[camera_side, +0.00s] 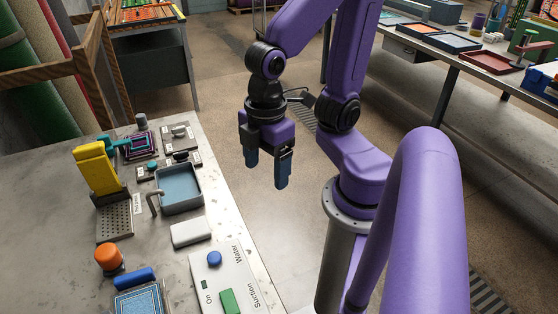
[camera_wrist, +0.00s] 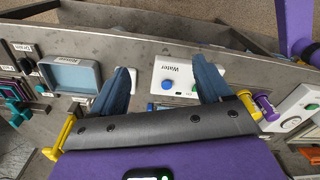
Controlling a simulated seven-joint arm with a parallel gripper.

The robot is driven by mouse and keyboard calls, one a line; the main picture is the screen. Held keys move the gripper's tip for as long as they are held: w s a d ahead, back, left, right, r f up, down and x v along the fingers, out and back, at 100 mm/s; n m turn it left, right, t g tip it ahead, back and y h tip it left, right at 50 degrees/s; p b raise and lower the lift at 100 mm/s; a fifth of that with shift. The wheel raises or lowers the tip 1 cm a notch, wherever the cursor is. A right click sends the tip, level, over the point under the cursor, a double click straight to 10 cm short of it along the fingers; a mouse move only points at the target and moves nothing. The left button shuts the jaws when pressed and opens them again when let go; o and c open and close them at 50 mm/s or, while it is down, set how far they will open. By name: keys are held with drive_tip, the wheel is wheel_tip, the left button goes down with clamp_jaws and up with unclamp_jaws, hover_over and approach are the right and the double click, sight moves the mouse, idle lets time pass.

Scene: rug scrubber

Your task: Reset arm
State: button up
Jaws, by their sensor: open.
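My gripper (camera_side: 267,173) hangs fingers down in the side view, with its two blue fingers apart and nothing between them. In that picture it appears to the right of the grey worktable's edge, against the floor; its height is hard to tell. In the wrist view my gripper (camera_wrist: 163,72) shows its fingers spread on either side of the white Water panel (camera_wrist: 178,70), which lies beyond them. No object is touched by the fingers.
The grey worktable (camera_side: 60,220) holds a yellow tool (camera_side: 97,168), a blue-grey basin (camera_side: 180,203), a white block (camera_side: 191,233), an orange knob (camera_side: 108,259) and a white control panel (camera_side: 205,275). A second bench (camera_side: 470,60) stands at the right.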

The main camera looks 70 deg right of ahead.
drive_tip(key=shift+s+d+f, duration=0.2)
drive_tip(key=shift+s+d, duration=0.8)
idle(0.6)
